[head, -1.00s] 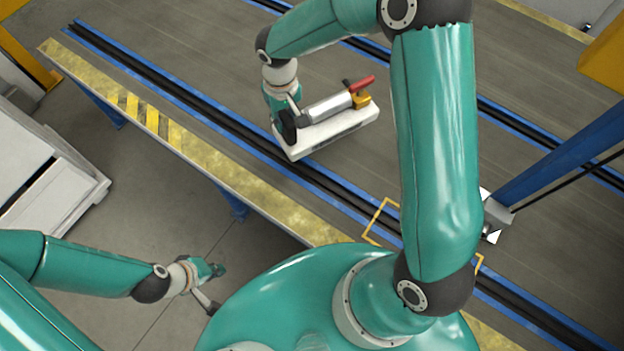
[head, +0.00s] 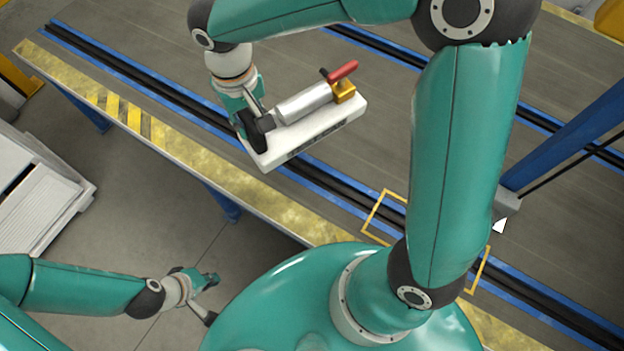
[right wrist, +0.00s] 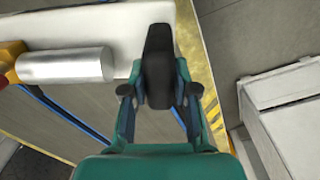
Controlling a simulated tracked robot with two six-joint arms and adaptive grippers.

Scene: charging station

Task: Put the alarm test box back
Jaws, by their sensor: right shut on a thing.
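The alarm test box is a white block (head: 325,128) with a silver cylinder, a brass-coloured fitting and a red lever on top. In the head view it is above the conveyor's near rail, left of the yellow outline. My right gripper (head: 256,132) is shut on its left end. In the right wrist view, the white block (right wrist: 95,22) lies at the top left, with a dark finger pad (right wrist: 159,65) of my right gripper against it. The hidden underside leaves its height unclear. My left gripper (head: 210,298) is open and empty, low over the floor beside the conveyor.
The yellow outline (head: 379,205) marks a spot across the near rail, partly hidden by my right arm. A blue post (head: 570,150) rises at the right. A white cabinet (head: 45,205) stands at the left. The conveyor belt (head: 180,60) is clear at the back left.

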